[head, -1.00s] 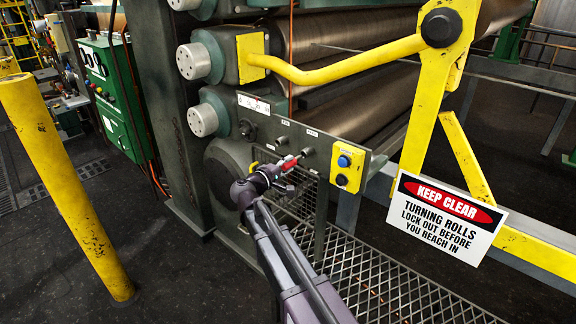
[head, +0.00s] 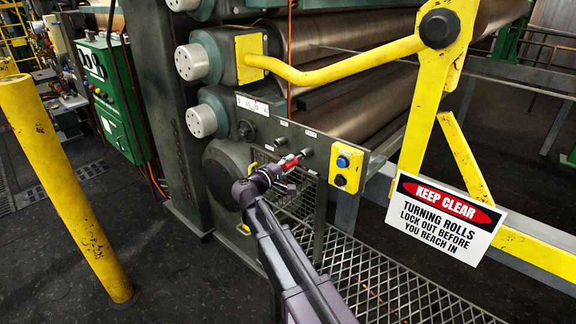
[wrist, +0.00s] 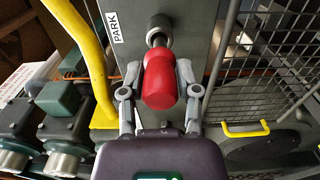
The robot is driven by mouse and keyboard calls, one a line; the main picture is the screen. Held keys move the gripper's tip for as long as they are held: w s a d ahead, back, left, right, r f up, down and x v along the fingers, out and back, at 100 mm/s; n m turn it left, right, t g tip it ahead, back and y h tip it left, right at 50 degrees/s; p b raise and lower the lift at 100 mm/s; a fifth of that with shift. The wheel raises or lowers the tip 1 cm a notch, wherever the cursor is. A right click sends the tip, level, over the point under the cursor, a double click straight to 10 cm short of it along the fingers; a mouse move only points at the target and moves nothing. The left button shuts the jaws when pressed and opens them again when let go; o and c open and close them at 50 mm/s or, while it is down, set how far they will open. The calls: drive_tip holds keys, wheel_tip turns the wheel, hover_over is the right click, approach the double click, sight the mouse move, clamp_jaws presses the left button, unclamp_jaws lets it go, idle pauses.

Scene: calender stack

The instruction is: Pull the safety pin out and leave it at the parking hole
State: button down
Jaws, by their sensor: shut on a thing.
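The safety pin has a red handle (wrist: 160,80) and a short metal shank. In the wrist view my gripper (wrist: 158,72) is shut on the handle, one finger on each side. The shank points at the dark round collar of the parking hole (wrist: 158,24), beside a PARK label (wrist: 115,28). Shank and collar overlap in the picture; I cannot tell how deep the shank sits. In the head view the red pin (head: 289,160) shows at the end of my gripper (head: 284,164), just left of the right-hand collar (head: 308,152).
A yellow box with blue and black buttons (head: 345,168) sits right of the collars. A second collar (head: 282,140) is up and left. A mesh guard (wrist: 265,60) with a yellow handle (wrist: 245,130) is close by. A yellow bar (wrist: 88,60) runs on the other side.

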sight(284, 167)
drive_tip(key=shift+x, duration=1.9)
idle(0.6)
drive_tip(key=shift+c, duration=1.2)
unclamp_jaws()
drive_tip(key=shift+o, duration=1.2)
drive_tip(key=shift+s+a, duration=0.15)
drive_tip(key=shift+s, duration=0.05)
drive_tip(key=shift+v, duration=3.3)
